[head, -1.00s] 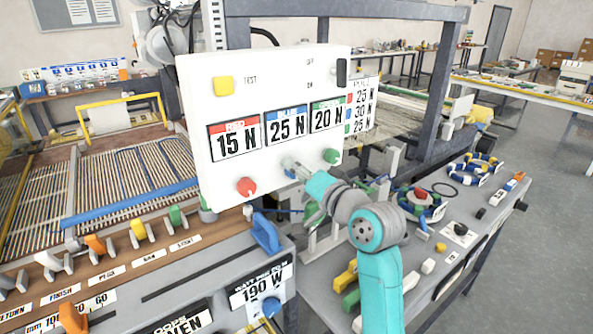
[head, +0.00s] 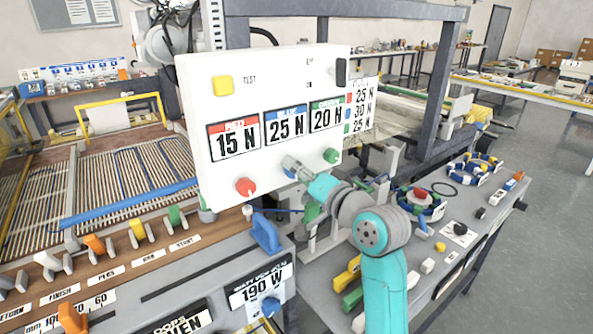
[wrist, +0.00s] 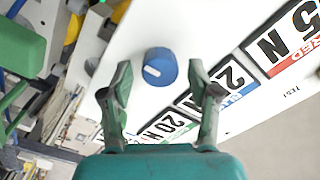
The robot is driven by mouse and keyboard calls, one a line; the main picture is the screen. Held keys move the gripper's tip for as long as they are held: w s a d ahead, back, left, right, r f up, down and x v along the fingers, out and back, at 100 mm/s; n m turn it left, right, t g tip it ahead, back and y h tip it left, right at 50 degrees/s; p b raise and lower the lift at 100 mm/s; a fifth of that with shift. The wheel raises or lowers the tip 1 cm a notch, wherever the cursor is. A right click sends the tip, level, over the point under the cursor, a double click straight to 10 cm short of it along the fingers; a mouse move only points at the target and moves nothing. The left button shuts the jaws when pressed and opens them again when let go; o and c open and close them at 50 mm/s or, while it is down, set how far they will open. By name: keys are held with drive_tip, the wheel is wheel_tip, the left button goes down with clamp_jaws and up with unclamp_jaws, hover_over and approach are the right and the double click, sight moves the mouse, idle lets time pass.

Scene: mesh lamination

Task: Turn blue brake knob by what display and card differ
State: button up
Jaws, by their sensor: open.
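The blue knob (wrist: 160,67) with a white pointer mark is on the white panel (head: 205,80). In the head view the blue knob (head: 288,173) is mostly hidden by my gripper (head: 292,166). In the wrist view my gripper (wrist: 161,80) is open, its fingers on either side of the knob with gaps. I cannot tell how deep they reach. The displays read red 15 N (head: 234,140), blue 25 N (head: 286,126) and green 20 N (head: 326,116). The card (head: 363,105) at the panel's right edge reads 25 N red, 30 N blue, 25 N green.
A red knob (head: 245,187) and a green knob (head: 331,155) flank the blue one. The panel also carries a yellow TEST button (head: 223,85) and a black switch (head: 341,72). A blue handle (head: 265,232) stands below, and the grey bench (head: 405,262) holds small parts.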

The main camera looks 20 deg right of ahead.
drive_tip(key=v, duration=1.1)
drive_tip(key=s+a+f+h, duration=0.1)
drive_tip(key=s+f+h, duration=0.1)
drive_tip(key=s+f, duration=0.45)
drive_tip(key=s+f+h, duration=0.1)
drive_tip(key=s+f, duration=0.2)
drive_tip(key=f, duration=0.7)
drive_tip(key=s+a+f+h, duration=0.15)
drive_tip(key=s+f, duration=0.25)
drive_tip(key=f, duration=0.4)
drive_tip(key=s+f+n+g, duration=0.1)
drive_tip(key=s+f+n, duration=0.1)
drive_tip(key=s, duration=1.2)
drive_tip(key=s+a+f+n+g+h, duration=0.1)
drive_tip(key=s+f+n, duration=0.2)
drive_tip(key=s, duration=1.2)
drive_tip(key=shift+a+f+n, duration=0.25)
drive_tip(key=shift+n, duration=0.55)
drive_tip(key=shift+c, duration=0.3)
